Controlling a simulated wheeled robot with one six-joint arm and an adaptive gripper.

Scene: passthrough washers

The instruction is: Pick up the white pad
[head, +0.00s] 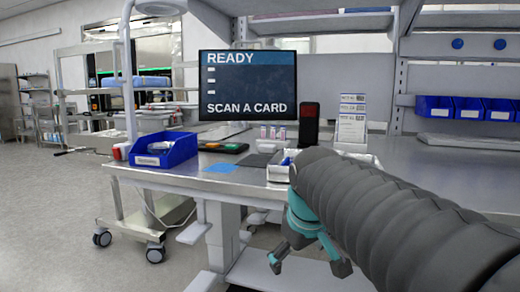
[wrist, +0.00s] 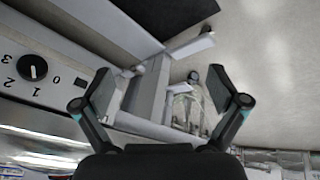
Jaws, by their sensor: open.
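My gripper (head: 308,264) hangs in front of the bench, below the level of the bench top. It is open, with its two fingers spread apart and nothing between them. The wrist view also shows the open gripper (wrist: 165,92), clear of any object. I cannot make out a white pad for certain in either view. A blue bin (head: 166,158) at the left end of the bench holds something whitish (head: 160,145), too small to identify. A white tray (head: 278,172) stands at the bench front, partly hidden by my arm.
A screen (head: 247,85) reads "READY, SCAN A CARD". A wheeled cart (head: 165,215) stands at left. The wrist view shows a numbered dial (wrist: 32,67). Floor at left is clear.

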